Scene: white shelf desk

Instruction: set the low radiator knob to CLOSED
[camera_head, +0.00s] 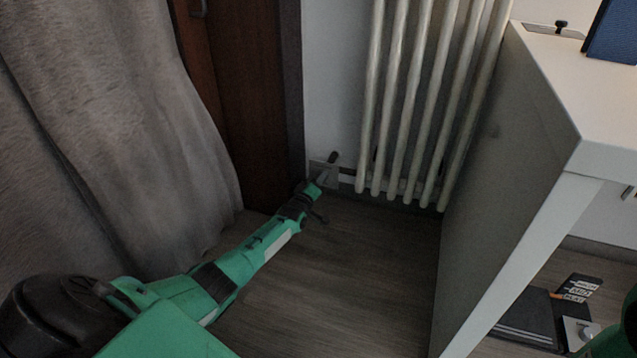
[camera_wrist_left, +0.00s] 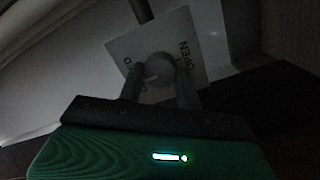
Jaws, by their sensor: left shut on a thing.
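The low radiator knob (camera_wrist_left: 158,66) is a round grey knob on a pale square plate (camera_wrist_left: 122,48) in the left wrist view. The plate reads OPEN on the right side; on the left a word ending in D is partly covered. My left gripper (camera_wrist_left: 158,84) has one finger on each side of the knob and is shut on it. In the head view my left gripper (camera_head: 323,177) reaches low to the plate (camera_head: 331,184) beside the radiator, and the knob is hard to make out there. The knob's pointing direction cannot be told. My right gripper is out of view.
The white radiator (camera_head: 410,100) hangs just right of the plate. A grey curtain (camera_head: 110,120) and a brown door (camera_head: 250,90) are at left. The wooden floor (camera_head: 350,270) between is clear.

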